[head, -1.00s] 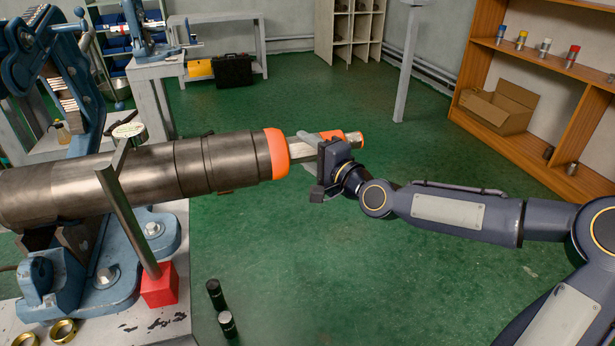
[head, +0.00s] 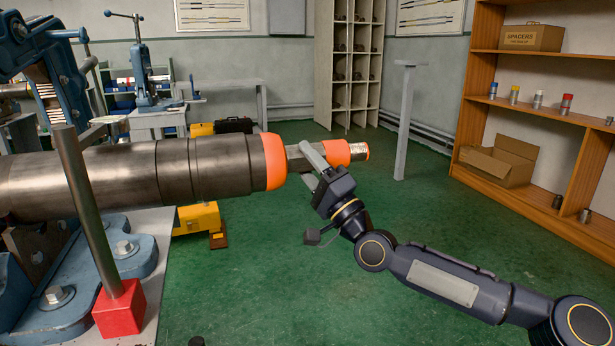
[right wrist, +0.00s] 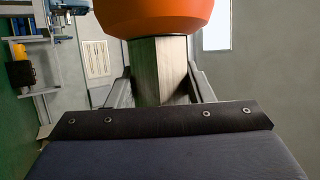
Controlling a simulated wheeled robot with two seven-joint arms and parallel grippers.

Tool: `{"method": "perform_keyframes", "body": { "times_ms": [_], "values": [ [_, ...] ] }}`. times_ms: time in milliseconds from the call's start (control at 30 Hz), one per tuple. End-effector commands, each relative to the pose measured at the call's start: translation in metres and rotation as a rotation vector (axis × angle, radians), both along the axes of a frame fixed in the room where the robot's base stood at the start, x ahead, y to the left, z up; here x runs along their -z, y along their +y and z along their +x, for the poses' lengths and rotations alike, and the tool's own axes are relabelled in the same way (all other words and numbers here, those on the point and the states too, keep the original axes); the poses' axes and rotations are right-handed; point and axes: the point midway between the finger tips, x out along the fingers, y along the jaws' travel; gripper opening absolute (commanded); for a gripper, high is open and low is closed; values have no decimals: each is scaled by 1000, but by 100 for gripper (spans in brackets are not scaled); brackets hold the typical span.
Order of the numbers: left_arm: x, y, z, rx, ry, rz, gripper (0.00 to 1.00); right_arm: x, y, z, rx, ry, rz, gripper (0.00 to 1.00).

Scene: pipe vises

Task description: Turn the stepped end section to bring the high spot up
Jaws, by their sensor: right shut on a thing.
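The long grey steel pipe (head: 120,178) lies level across the left of the head view, its stepped end section (head: 226,165) pointing right. An orange band (head: 274,161) rings its end. Beyond it a narrower flat-sided metal shank (head: 296,153) leads to an orange part (head: 337,153) and a bright tip (head: 359,151). My right gripper (head: 313,163) is shut on the shank, reaching up to it from the lower right. The right wrist view shows the shank (right wrist: 160,68) between the two fingers, below the orange end (right wrist: 152,15). I cannot tell where the high spot is. My left gripper is out of view.
A grey post (head: 85,210) on a red block (head: 119,309) stands in front of the pipe. The blue vise base (head: 123,245) is under the pipe. A yellow object (head: 197,217) lies behind. A wooden shelf (head: 480,90) stands right. The green floor around my right arm is clear.

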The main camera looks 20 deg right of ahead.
Motion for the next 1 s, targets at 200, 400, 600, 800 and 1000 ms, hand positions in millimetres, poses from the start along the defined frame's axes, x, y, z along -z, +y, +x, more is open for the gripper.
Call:
{"method": "perform_keyframes", "body": {
  "times_ms": [200,400,600,800,1000],
  "values": [
    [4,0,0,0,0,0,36,1,1,0,-2,-11,-2,24],
    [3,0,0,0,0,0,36,1,1,0,-3,-11,-3,24],
    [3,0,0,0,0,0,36,1,1,0,-2,-11,-2,64],
    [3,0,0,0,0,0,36,0,1,0,-1,-12,-1,69],
    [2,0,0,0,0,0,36,4,-3,-3,-1,-10,0,69]
  ]
}}
